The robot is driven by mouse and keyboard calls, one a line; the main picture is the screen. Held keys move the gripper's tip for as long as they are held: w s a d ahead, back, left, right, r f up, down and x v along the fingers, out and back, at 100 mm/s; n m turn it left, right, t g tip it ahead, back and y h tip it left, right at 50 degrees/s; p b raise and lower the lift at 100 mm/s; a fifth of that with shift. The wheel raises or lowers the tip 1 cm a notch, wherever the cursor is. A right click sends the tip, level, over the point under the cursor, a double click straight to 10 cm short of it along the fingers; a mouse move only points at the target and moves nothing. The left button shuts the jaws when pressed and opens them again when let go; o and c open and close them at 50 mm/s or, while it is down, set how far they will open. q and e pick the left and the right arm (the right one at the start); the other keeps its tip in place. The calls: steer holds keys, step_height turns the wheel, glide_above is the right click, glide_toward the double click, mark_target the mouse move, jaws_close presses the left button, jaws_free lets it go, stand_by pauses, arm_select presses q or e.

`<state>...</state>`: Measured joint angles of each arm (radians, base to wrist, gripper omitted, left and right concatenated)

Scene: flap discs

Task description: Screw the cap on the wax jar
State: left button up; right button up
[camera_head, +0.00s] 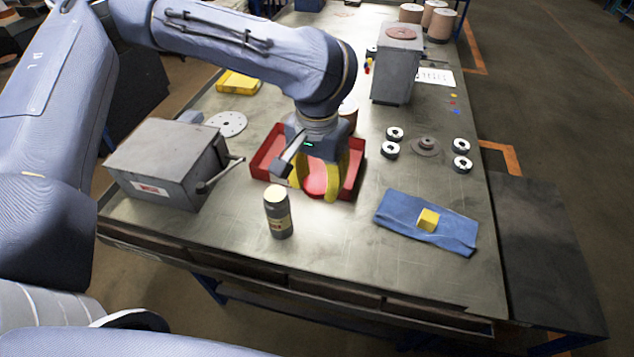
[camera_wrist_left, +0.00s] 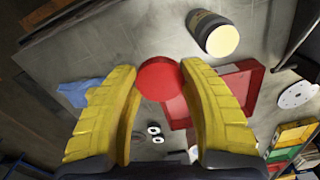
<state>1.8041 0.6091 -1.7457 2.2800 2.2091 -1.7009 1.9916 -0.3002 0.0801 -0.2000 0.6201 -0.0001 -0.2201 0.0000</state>
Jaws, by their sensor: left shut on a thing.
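The wax jar (camera_head: 278,215) is a dark cylinder with a tan label and a pale open top. It stands upright on the bench in front of the red tray, and shows at the top of the left wrist view (camera_wrist_left: 213,33). My left gripper (camera_head: 318,188) points down over the red tray with its yellow fingers shut on the round red cap (camera_wrist_left: 159,78). The cap (camera_head: 314,178) is pinched between the fingertips, behind and to the right of the jar and apart from it. Its exact height over the tray is hard to tell. My right gripper is not in view.
The red tray (camera_head: 262,158) lies under my left gripper. A grey box with a handle (camera_head: 165,160) stands left of the jar. A blue cloth (camera_head: 455,232) with a yellow block (camera_head: 428,219) lies right. Several small rings are at the right. The bench around the jar's front is clear.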

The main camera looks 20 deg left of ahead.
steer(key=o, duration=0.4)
arm_select(q)
steer(key=w+a+f+n, duration=0.2)
steer(key=w+a+f, duration=0.1)
steer(key=w+a, duration=0.5)
stand_by(0.4)
